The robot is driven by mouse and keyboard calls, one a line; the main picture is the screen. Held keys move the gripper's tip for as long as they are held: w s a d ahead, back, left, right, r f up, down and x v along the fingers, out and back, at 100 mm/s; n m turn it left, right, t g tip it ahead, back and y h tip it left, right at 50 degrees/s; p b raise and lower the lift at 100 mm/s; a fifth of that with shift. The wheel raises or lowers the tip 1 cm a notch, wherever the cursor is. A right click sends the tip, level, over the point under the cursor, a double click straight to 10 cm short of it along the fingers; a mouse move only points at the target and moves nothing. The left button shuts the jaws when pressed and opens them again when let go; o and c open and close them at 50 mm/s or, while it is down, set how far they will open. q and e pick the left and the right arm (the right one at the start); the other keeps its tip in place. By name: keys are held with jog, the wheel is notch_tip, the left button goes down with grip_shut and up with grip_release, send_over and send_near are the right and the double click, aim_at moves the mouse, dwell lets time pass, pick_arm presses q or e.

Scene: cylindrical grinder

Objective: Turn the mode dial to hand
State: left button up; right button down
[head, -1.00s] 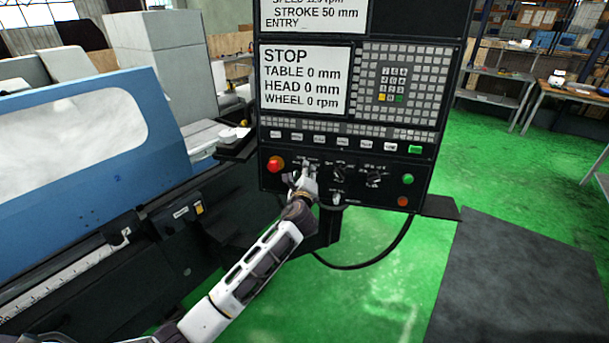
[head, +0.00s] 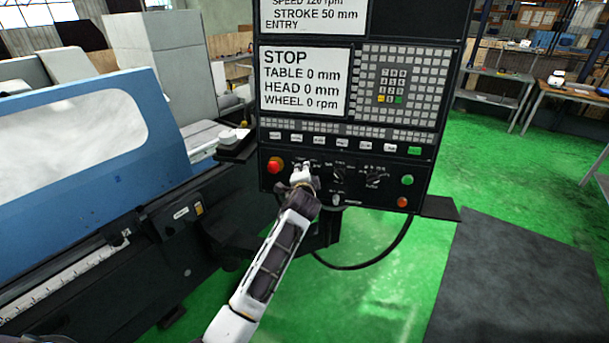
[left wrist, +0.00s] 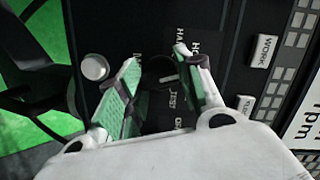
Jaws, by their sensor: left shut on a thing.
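The mode dial (left wrist: 160,72) is a dark round knob on the black control panel. In the left wrist view it sits between my left gripper's fingers (left wrist: 157,60), with printed labels around it, some partly covered; TEST is readable. A short white mark shows on the knob; which label it points at I cannot tell. My left gripper (head: 303,168) is shut on the dial, and in the head view it hides the knob. My right gripper is not in view.
A red button (head: 274,165) sits just left of my gripper. The screen (head: 303,82) above reads STOP. A blue machine cover (head: 95,140) stands left.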

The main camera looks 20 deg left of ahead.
pick_arm(q)
jog(key=n+h, duration=0.1)
jog(key=n, duration=0.4)
jog(key=shift+g, duration=0.4)
jog(key=shift+n+h, duration=0.3)
jog(key=shift+n, duration=0.7)
jog(key=shift+a, duration=0.1)
jog(key=o, duration=1)
jog(key=shift+s, duration=0.15)
jog(key=shift+v, duration=5.85)
